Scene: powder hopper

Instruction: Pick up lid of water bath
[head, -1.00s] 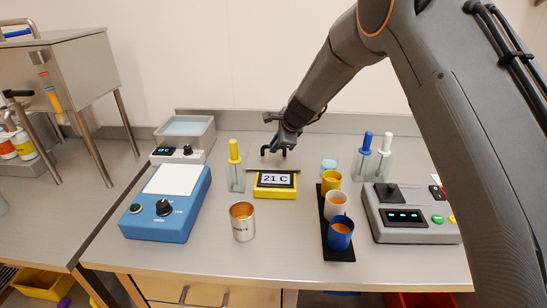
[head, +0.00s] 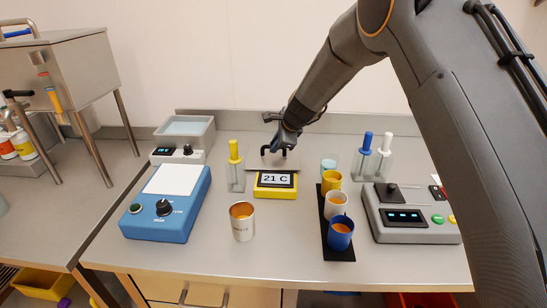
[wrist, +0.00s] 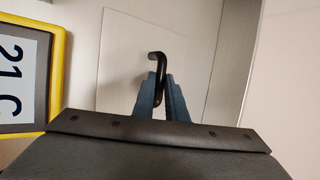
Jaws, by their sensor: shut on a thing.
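The lid is a thin flat grey plate (head: 258,162) with a black hooked handle, behind the yellow 21 C display. In the wrist view its plate (wrist: 118,45) lies beyond the fingers, and the black handle (wrist: 156,58) stands between them. My gripper (head: 284,150) is shut on this handle; its blue-grey fingertips (wrist: 160,85) also show in the wrist view. Whether the plate touches the counter is unclear. The water bath (head: 209,142) is the grey box with an open basin at the back left.
The yellow display (head: 276,191) stands just in front of the lid. A yellow-capped bottle (head: 235,170) is to its left, and cups on a black mat (head: 338,252) are to its right. A blue device (head: 168,215) stands in front of the bath.

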